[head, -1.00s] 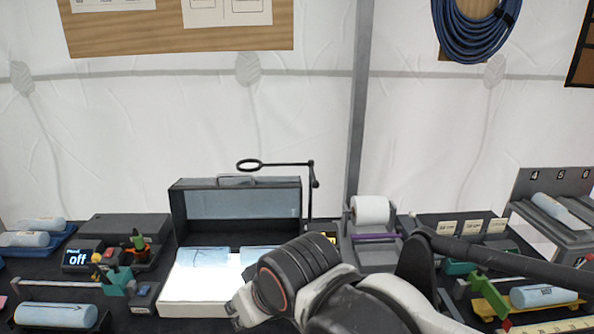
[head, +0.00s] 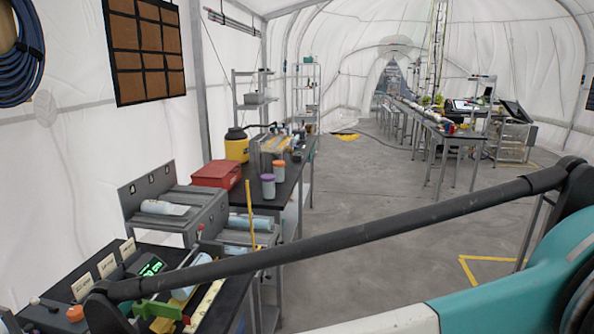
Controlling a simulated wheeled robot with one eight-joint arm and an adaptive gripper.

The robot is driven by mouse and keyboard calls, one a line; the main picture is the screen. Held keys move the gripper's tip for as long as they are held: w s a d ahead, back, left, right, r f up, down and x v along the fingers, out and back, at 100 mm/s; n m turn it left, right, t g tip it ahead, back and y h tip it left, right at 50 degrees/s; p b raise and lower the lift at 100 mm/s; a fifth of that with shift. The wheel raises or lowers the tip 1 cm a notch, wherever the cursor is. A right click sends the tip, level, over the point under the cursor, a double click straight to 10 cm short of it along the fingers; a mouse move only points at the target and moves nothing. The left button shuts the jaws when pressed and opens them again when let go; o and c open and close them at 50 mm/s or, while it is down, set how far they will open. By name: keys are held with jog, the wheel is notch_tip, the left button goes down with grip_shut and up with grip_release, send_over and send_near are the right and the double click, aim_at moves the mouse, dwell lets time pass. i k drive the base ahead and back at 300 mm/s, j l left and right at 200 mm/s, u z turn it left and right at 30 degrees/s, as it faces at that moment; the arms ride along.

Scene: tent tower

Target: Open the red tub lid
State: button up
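The red tub (head: 216,174) stands on the dark far workbench (head: 290,185), left of centre in the head view. It is a low red box and its lid looks shut, though it is small at this distance. My gripper is out of view. Only parts of my arm show, crossing the lower half of the picture well in front of the tub.
A yellow canister (head: 236,149) stands behind the tub. Jars with purple and orange lids (head: 268,187) stand to its right. A grey rack (head: 172,222) is on the nearer side. Open grey floor (head: 385,225) lies to the right of the bench.

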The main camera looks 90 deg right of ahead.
aim_at(217, 169)
jog(key=l+z, duration=0.1)
jog(key=z, duration=2.5)
jog(key=i+l, duration=0.35)
jog(key=i, duration=0.2)
jog(key=i+l, duration=0.35)
jog(key=i, duration=0.2)
jog(key=i+l+z, duration=0.1)
jog(key=i+l, duration=0.25)
jog(key=i, duration=0.15)
jog(key=i+l+z, duration=0.1)
jog(key=i+l, duration=0.2)
jog(key=i+l+z, duration=0.15)
jog(key=i, duration=0.35)
jog(key=i+u, duration=0.2)
